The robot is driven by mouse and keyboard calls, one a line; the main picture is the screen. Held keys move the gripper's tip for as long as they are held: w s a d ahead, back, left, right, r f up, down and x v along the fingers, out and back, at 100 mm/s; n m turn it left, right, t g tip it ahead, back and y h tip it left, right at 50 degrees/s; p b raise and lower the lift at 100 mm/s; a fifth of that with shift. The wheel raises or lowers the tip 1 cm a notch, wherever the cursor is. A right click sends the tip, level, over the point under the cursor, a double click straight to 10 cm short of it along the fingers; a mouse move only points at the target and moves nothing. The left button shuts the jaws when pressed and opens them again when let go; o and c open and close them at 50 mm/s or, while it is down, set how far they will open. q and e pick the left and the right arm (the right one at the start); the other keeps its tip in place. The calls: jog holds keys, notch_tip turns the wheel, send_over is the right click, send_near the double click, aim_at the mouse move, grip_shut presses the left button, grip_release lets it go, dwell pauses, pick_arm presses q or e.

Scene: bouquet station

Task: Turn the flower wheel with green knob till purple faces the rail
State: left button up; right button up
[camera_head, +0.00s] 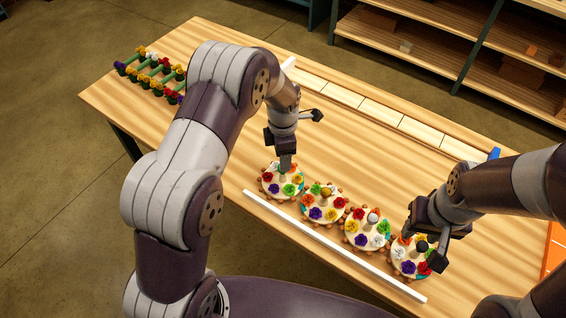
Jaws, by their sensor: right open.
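Several round flower wheels stand in a slanting row along a white rail (330,243): the far left wheel (268,188), the second wheel (331,205), the third wheel (366,229) and the far right wheel (399,257). Each carries coloured flowers. Purple flowers sit on the rail side of the second (315,213) and third (361,239) wheels. My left gripper (285,165) points down at the middle of the far left wheel, hiding its centre; its jaws are unclear. My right gripper (422,247) is open over the far right wheel, around a dark knob. I cannot make out a green knob.
A rack of flowers on green stems (151,77) lies at the table's far left. A pale strip of tiles (382,112) runs along the back edge. A blue item (494,153) shows behind my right arm. The wooden table (345,140) is clear behind the wheels.

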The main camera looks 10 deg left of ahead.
pick_arm(q)
notch_tip(320, 180, up, 9)
jog(key=b, duration=0.1)
jog(key=shift+f, duration=0.15)
jog(key=s+a+m, duration=0.2)
jog(key=s+m, duration=0.7)
jog(key=m, duration=0.2)
jog(key=s+a+m+t, duration=0.1)
jog(key=s+a+m, duration=0.1)
jog(key=s+m, duration=0.8)
jog(key=shift+s+r+m, duration=0.15)
jog(key=shift+r+m, duration=0.05)
jog(key=shift+m, duration=1)
jog(key=shift+s, duration=0.1)
